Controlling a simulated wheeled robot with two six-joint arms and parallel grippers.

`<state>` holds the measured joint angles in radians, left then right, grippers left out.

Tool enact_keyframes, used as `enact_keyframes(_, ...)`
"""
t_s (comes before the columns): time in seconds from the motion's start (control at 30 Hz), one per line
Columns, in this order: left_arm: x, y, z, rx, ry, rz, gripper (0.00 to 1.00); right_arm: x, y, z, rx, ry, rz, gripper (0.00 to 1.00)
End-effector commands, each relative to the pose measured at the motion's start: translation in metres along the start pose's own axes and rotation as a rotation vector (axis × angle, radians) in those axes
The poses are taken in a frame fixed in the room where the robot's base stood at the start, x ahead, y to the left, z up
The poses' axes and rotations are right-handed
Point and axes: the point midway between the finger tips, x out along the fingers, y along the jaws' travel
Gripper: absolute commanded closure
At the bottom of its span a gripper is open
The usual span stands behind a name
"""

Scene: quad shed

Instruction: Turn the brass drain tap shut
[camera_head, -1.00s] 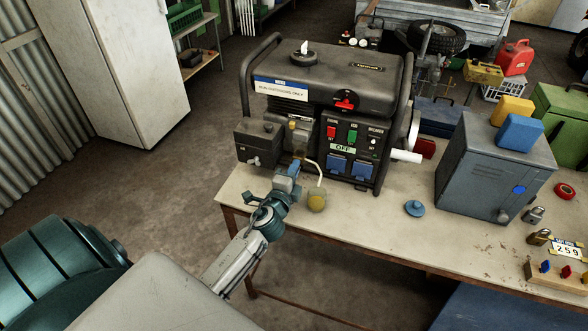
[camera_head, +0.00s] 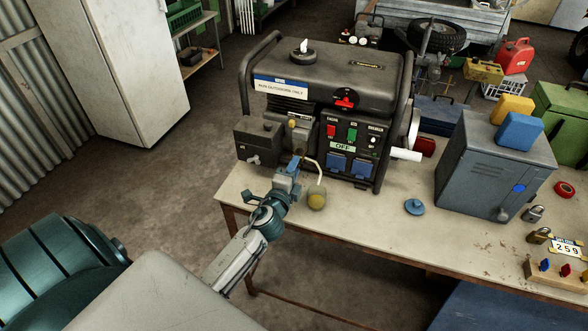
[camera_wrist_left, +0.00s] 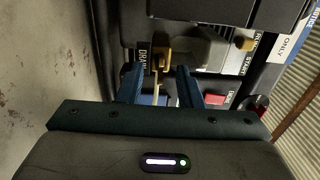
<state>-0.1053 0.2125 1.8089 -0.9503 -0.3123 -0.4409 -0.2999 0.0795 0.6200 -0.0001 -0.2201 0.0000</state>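The black generator (camera_head: 330,75) stands on the workbench. In the left wrist view, the brass drain tap (camera_wrist_left: 161,60) sits by a DRAIN label (camera_wrist_left: 143,56) on the generator. My left gripper (camera_head: 296,166) reaches up to the generator's lower front edge in the head view and hides most of the tap there. In the left wrist view, its two blue fingers (camera_wrist_left: 159,86) stand apart, with the tap's thin brass part in the gap. I cannot tell whether either finger touches it. My right gripper is not in view.
A pale hose (camera_head: 319,171) curves down to a jar with yellow contents (camera_head: 316,201), close right of my left gripper. A blue cap (camera_head: 414,207) lies on the workbench (camera_head: 365,222). A grey metal box (camera_head: 478,175) stands further right.

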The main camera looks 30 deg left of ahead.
Motion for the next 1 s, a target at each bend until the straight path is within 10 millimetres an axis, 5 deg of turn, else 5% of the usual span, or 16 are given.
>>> enact_keyframes(0.53,-0.092,0.004,0.0,0.0,0.001,0.002,0.68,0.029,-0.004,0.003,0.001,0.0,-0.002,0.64)
enact_keyframes(1.0,-0.106,0.001,0.0,0.0,0.0,0.001,0.68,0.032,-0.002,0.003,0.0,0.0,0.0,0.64)
